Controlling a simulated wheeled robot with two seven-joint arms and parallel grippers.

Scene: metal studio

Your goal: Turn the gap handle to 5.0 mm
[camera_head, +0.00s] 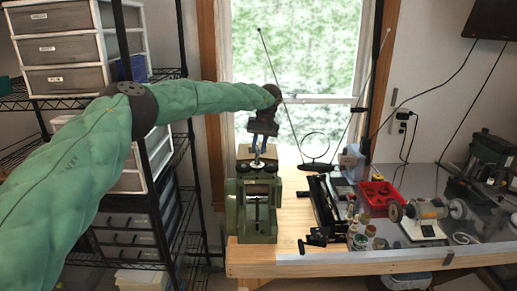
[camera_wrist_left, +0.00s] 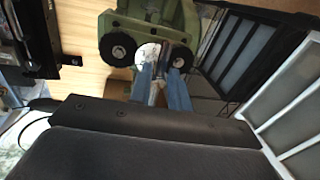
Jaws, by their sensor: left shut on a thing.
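A green rolling mill (camera_head: 257,213) stands upright near the left end of the wooden workbench. My left gripper (camera_head: 257,160) reaches down onto its top from above and is shut on the gap handle, which is mostly hidden by the fingers in the head view. In the left wrist view, the two blue fingers (camera_wrist_left: 162,95) stand on either side of a pale metal part, the gap handle (camera_wrist_left: 155,92). The mill's green body (camera_wrist_left: 160,12) and two dark round knobs show beyond the fingertips. No readable gap value shows. My right gripper is in neither view.
On the workbench (camera_head: 285,235), a black bench device (camera_head: 322,208) stands right of the mill, with small jars and a red tray (camera_head: 377,197) beyond it. A grinder (camera_head: 425,212) sits farther right. A wire shelf with drawers (camera_head: 70,45) stands left.

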